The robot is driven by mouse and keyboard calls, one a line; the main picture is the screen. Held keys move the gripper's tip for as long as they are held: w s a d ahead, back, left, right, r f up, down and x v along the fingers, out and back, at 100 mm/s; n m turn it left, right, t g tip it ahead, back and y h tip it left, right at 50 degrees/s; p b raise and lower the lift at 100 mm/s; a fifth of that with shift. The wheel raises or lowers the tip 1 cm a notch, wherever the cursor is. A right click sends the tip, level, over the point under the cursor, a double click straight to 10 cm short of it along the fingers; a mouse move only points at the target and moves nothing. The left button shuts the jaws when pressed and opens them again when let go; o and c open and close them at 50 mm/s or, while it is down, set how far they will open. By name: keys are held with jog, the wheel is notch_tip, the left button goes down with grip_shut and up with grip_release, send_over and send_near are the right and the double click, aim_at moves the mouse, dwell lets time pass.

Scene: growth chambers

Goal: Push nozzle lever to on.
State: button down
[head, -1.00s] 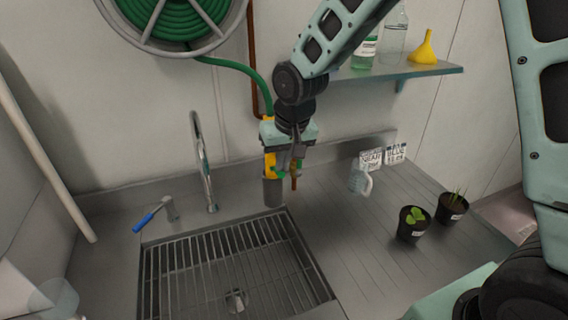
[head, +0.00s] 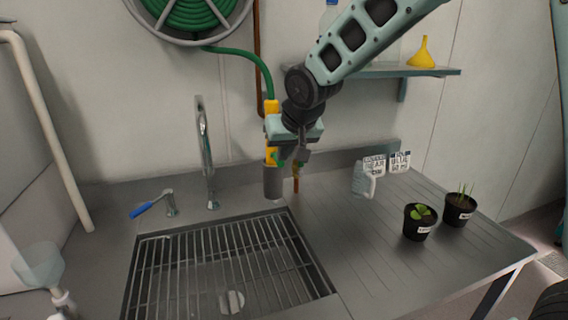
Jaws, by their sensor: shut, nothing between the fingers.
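The hose nozzle (head: 271,150) hangs upright above the back right corner of the sink, with a yellow body and a grey cylindrical end. It joins the green hose (head: 250,62). My gripper (head: 293,160) is shut and empty, close against the nozzle's right side. Whether it touches the nozzle I cannot tell. A small green part shows between the nozzle and my fingers. A thin orange-brown piece (head: 296,184) shows just below my fingers; I cannot tell whether it is the lever. My gripper hides much of this side, so the lever's position is unclear.
The sink with its wire rack (head: 215,265) lies below. A tap (head: 205,155) and a blue-handled lever (head: 150,207) stand left of the nozzle. A clear mug (head: 364,180), signs (head: 400,161) and potted plants (head: 418,222) stand right. A shelf (head: 410,72) is above.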

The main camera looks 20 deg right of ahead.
jog(key=shift+s+f+t+b, duration=0.2)
jog(key=shift+f+t+b, duration=0.55)
jog(key=shift+b, duration=2.55)
jog(key=shift+s+f+t+b, duration=0.2)
jog(key=shift+f+t+b, duration=0.5)
jog(key=shift+b, duration=2.6)
jog(key=shift+r+p, duration=0.4)
jog(key=shift+r, duration=0.2)
jog(key=shift+r+p, duration=0.5)
jog(key=shift+r, duration=0.2)
